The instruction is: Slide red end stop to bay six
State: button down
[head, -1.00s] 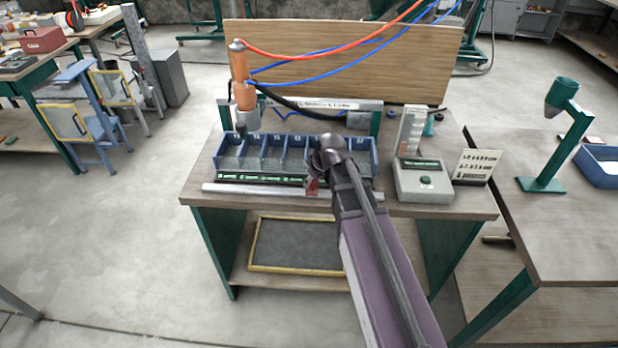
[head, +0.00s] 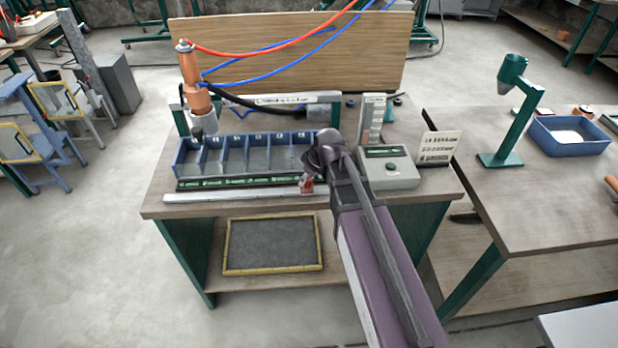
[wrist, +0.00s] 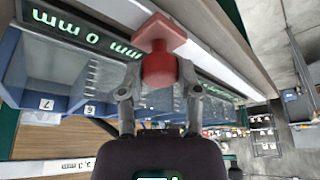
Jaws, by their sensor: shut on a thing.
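The red end stop (wrist: 159,66) is a red block with a round knob, between the fingertips of my gripper (wrist: 157,88) in the wrist view. My gripper is shut on it. In the head view the red end stop (head: 307,185) shows just above the silver rail (head: 240,195), toward the right end of the blue bay tray (head: 180,160). My gripper (head: 312,178) is there too, partly hidden by my arm. The arm also hides the tray's right bays.
A green-lit strip (head: 240,181) runs between tray and rail. A grey device with a small display (head: 389,167) stands close to the right of my arm. An orange tool (head: 192,85) with red and blue hoses hangs at the left. A dark mat (head: 272,245) lies on the shelf below.

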jog(key=shift+s, duration=0.1)
jog(key=shift+c, duration=1.5)
grip_release()
jog(key=shift+a, duration=0.15)
jog(key=s+d+f+m+g+h, duration=0.1)
jog(key=s+d+m+g+h, duration=0.2)
jog(key=s+d+m, duration=0.6)
jog(key=s+d, duration=0.3)
jog(key=s, duration=0.1)
jog(key=shift+d+f, duration=0.2)
jog(key=shift+d, duration=0.1)
